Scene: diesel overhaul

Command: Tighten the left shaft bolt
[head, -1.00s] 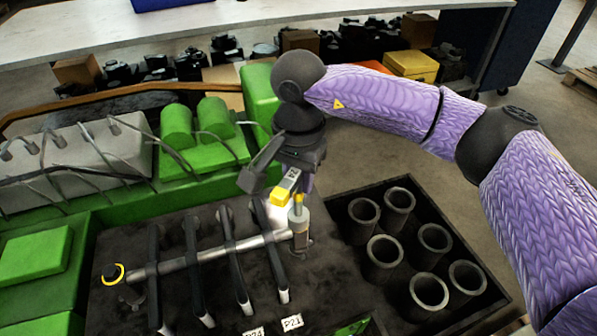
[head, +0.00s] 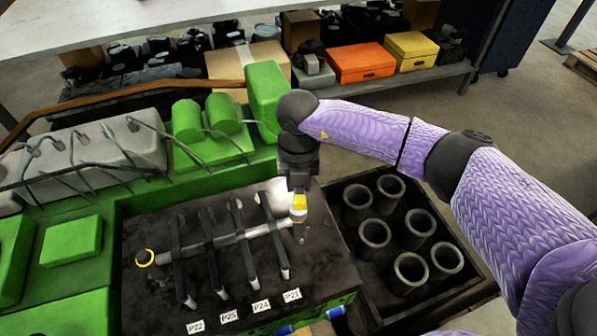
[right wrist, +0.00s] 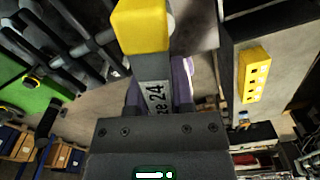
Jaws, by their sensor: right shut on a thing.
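My right gripper (head: 299,188) points down over the right end of the shaft (head: 225,238). It is shut on a tool with a yellow head (head: 299,204). In the right wrist view the tool's yellow head (right wrist: 143,27) and a grey shank with a partly hidden "24" label show. The shaft lies across several dark rocker arms on the block. The tool is far from that ring. My left gripper is not in view.
A dark tray (head: 425,296) with several upright grey cylinders stands right of the block. Labels such as P22 (head: 195,327) lie along the block's front. Green engine parts (head: 205,133) and thin pipes rise behind and left. Blue pieces (head: 335,312) show at the front edge.

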